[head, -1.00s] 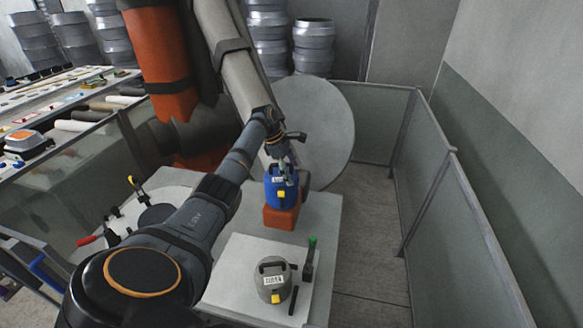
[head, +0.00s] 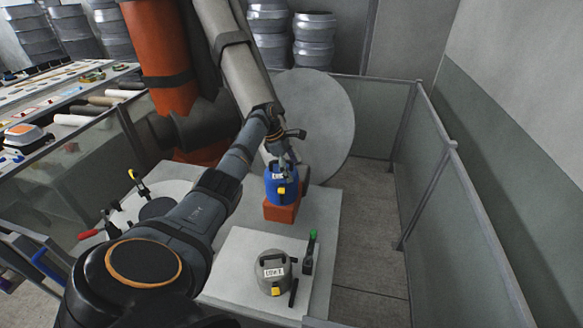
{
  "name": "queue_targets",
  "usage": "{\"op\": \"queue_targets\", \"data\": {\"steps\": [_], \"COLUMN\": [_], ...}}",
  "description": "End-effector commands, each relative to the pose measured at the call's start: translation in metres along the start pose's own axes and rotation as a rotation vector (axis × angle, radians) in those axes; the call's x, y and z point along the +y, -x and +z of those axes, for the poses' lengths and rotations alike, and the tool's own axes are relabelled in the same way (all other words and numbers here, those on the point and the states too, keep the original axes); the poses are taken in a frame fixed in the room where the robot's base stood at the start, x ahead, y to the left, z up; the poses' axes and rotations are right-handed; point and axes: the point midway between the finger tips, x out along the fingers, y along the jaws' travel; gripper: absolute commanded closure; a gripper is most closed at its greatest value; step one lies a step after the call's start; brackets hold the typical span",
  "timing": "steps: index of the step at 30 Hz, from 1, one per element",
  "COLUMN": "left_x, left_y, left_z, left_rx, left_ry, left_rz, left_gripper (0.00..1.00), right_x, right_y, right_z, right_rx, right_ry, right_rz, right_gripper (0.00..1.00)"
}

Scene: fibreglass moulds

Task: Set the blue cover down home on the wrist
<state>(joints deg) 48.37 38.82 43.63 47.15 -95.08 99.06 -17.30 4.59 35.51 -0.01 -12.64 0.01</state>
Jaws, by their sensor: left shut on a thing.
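The blue cover (head: 277,189), with a pale label and a yellow tab, is upright in the middle of the head view. My left gripper (head: 284,165) comes down from above and is shut on the top of it. An orange-red block (head: 281,213), perhaps part of the wrist, shows directly under the cover. I cannot tell whether the cover rests on it or hangs just above, as the cover hides its top. A dark rounded part (head: 305,178) shows just right of the cover. My right gripper is not in view.
A grey cover (head: 268,263) with a label and yellow tab stands on a white board (head: 236,258) in front. A large grey disc (head: 325,120) stands behind. Fence panels (head: 470,220) close off the right side. Bare floor (head: 365,255) lies between.

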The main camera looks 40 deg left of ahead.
Motion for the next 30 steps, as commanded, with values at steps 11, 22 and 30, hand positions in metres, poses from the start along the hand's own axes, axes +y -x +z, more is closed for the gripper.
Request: {"op": "queue_targets", "data": {"steps": [11,22,30], "left_x": [-0.001,-0.001,0.001], "left_y": [-0.007,-0.007,0.007], "left_z": [-0.003,-0.003,-0.003], "left_rx": [0.001,0.001,0.001], "left_ry": [0.000,0.001,0.001], "left_rz": [-0.003,-0.002,0.001], "left_gripper": [0.51,0.00,0.00], "right_x": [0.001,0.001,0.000], "right_y": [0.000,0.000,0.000], "right_z": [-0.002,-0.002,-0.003], "right_rx": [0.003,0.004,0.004], "right_ry": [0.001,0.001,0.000], "right_rz": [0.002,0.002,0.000], "right_gripper": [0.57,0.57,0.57]}}
